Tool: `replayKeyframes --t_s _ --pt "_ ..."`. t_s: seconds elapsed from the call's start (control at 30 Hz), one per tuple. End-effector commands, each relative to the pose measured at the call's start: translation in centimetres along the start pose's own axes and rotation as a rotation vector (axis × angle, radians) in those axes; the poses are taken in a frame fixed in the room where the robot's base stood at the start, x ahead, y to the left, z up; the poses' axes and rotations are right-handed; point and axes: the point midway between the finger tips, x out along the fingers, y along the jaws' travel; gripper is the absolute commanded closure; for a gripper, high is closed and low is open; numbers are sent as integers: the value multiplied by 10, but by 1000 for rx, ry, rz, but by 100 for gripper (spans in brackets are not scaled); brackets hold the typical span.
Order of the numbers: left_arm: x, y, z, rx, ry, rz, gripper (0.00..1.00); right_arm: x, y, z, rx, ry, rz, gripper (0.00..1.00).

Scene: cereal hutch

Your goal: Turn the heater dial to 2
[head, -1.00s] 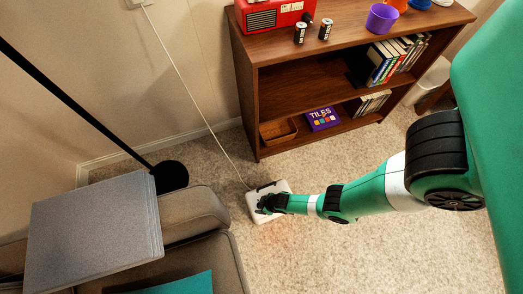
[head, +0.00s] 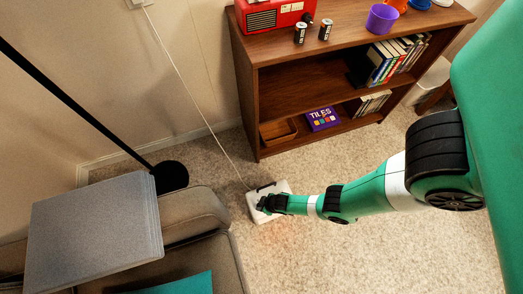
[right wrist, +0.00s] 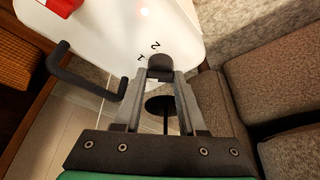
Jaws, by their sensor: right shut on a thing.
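The white heater (head: 271,216) stands on the carpet in the head view, with an orange glow on the floor below it. In the right wrist view its white face (right wrist: 110,25) carries the marks 1 and 2 beside a small dark dial (right wrist: 160,62). My right gripper (head: 264,203) is at the heater. In the right wrist view my right gripper (right wrist: 161,75) is shut on the dial, with a finger on each side. The 2 is just above the dial and the 1 is to its upper left. The dial's pointer cannot be made out. My left gripper is not in view.
A black handle (right wrist: 62,75) sticks out from the heater beside the gripper. A white cord (head: 190,96) runs from the heater to the wall. The sofa (head: 205,250) is at left and the wooden shelf (head: 257,100) is behind. Carpet is clear below the arm.

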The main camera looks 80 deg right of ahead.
Motion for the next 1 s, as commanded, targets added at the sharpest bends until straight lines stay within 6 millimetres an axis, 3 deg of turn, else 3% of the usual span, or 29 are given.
replayKeyframes --t_s 1.0 --pt "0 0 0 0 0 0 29 1 -4 0 624 -2 262 100"
